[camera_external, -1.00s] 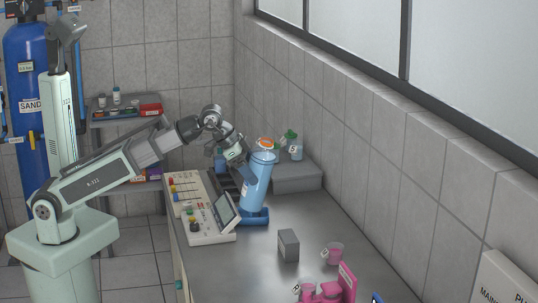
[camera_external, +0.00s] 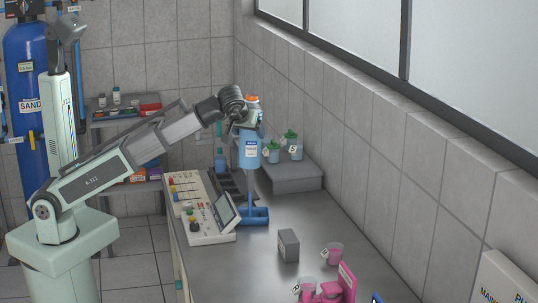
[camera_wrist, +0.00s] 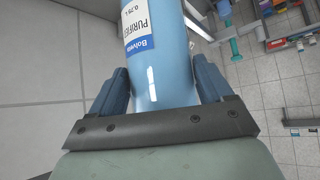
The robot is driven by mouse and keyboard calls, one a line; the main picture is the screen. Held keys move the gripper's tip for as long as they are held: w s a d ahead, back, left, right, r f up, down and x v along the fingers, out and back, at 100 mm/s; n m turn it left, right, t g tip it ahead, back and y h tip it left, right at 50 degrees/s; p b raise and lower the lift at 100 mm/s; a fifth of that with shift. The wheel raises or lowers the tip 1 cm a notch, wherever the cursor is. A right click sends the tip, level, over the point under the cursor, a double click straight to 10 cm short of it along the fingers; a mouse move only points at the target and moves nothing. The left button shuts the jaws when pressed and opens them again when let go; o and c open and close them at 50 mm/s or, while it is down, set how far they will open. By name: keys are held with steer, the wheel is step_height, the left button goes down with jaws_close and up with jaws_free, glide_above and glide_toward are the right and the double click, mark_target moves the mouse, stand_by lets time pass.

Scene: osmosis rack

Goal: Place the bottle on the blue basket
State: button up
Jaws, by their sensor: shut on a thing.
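My gripper (camera_external: 247,122) is shut on a light blue bottle (camera_external: 250,153) with an orange cap and a white and blue label. The bottle is close to upright and in the air. In the wrist view, the bottle (camera_wrist: 165,70) lies between the two blue fingers of my gripper (camera_wrist: 160,85), and part of its label shows. The blue basket (camera_external: 256,216) is on the counter below the bottle, apart from it. The basket's inside is mostly hidden.
A control panel (camera_external: 203,212) stands left of the basket. A grey box (camera_external: 288,245) and a pink cup (camera_external: 334,253) are in front to the right. Green-capped bottles (camera_external: 291,145) stand on a grey ledge (camera_external: 297,179) behind. The counter right of the basket is clear.

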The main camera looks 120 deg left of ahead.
mark_target(247, 157)
steer(key=shift+s+d+f+n+g, duration=0.1)
steer(key=shift+f+n+g, duration=0.2)
steer(key=shift+n+g, duration=0.4)
steer(key=shift+f, duration=4.8)
steer(key=o, duration=1.8)
steer(key=shift+f, duration=0.1)
steer(key=shift+r, duration=0.25)
steer(key=v, duration=1.2)
steer(key=shift+d+f, duration=0.15)
steer(key=shift+f, duration=0.05)
